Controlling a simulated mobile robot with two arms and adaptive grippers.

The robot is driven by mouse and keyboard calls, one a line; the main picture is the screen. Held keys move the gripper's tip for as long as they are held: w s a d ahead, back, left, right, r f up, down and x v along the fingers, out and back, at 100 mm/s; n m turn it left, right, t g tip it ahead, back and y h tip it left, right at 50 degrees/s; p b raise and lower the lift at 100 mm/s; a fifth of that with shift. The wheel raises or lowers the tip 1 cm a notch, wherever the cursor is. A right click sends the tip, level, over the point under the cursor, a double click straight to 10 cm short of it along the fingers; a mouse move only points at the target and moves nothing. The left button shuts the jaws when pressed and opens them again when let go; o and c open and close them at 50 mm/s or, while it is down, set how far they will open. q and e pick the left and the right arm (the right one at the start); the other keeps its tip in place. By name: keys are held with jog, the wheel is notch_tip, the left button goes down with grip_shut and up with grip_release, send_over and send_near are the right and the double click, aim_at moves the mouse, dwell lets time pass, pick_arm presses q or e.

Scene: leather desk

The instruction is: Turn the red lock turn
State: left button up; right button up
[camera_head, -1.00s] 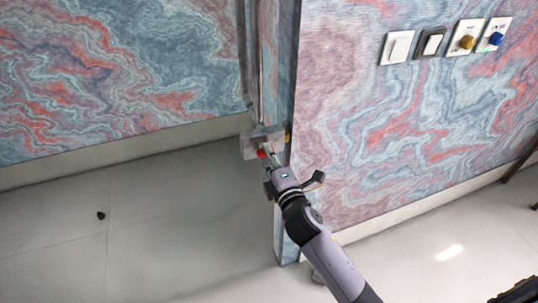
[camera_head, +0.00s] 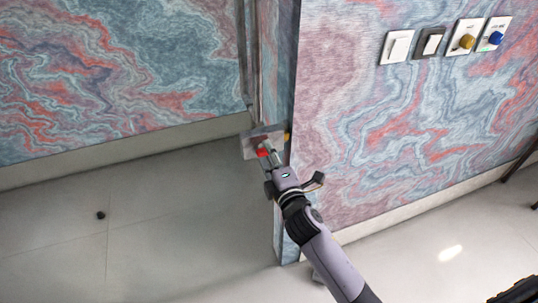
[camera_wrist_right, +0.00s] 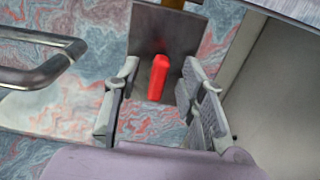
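The red lock turn (camera_head: 262,152) sits on a grey metal plate (camera_head: 250,143) at the narrow wall edge in the head view. In the right wrist view the red lock turn (camera_wrist_right: 159,76) is an upright red bar in front of the metal plate (camera_wrist_right: 150,30). My right gripper (camera_head: 270,158) is at the lock turn. In the wrist view its fingers (camera_wrist_right: 160,92) are apart, one on each side of the red bar, with visible gaps to it. My left gripper is not in view.
A bent metal bar (camera_wrist_right: 45,68) stands at the left of the wrist view. Several switches and knobs (camera_head: 432,43) are on the patterned wall at the upper right. A small dark object (camera_head: 101,215) lies on the open floor at the left.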

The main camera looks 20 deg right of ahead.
jog(key=s, duration=1.2)
jog(key=shift+d, duration=0.2)
